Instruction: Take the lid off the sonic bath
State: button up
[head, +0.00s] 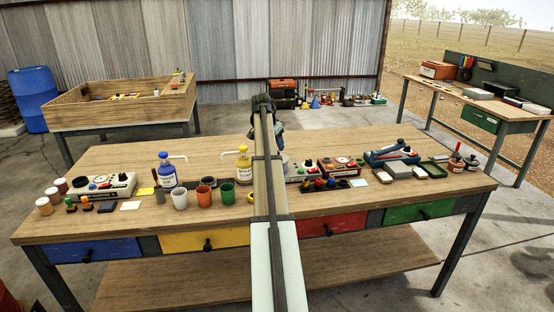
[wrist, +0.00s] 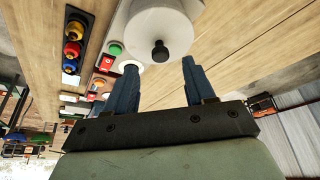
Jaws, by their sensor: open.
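In the wrist view, a pale round lid (wrist: 158,22) with a small black knob (wrist: 160,52) shows at the top. It appears to be the lid of the sonic bath, beside a panel with coloured buttons. My gripper (wrist: 160,66) is open, its two blue fingers spread on either side of the knob in the picture. Nothing is between them that I can see as held; whether they touch the knob is unclear. In the head view, my arm hides most of the bath; a grey unit with small knobs (head: 305,172) shows just right of it.
A black tray of coloured knobs (head: 325,183) and a red dial unit (head: 341,166) stand to the right. On the left are a pump bottle (head: 243,165), a blue bottle (head: 167,170), cups (head: 205,195) and a white dial unit (head: 102,186). The workbench front (head: 150,222) has some clear room.

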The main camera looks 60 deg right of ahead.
jog(key=x, duration=0.4)
jog(key=shift+f, duration=0.25)
grip_shut()
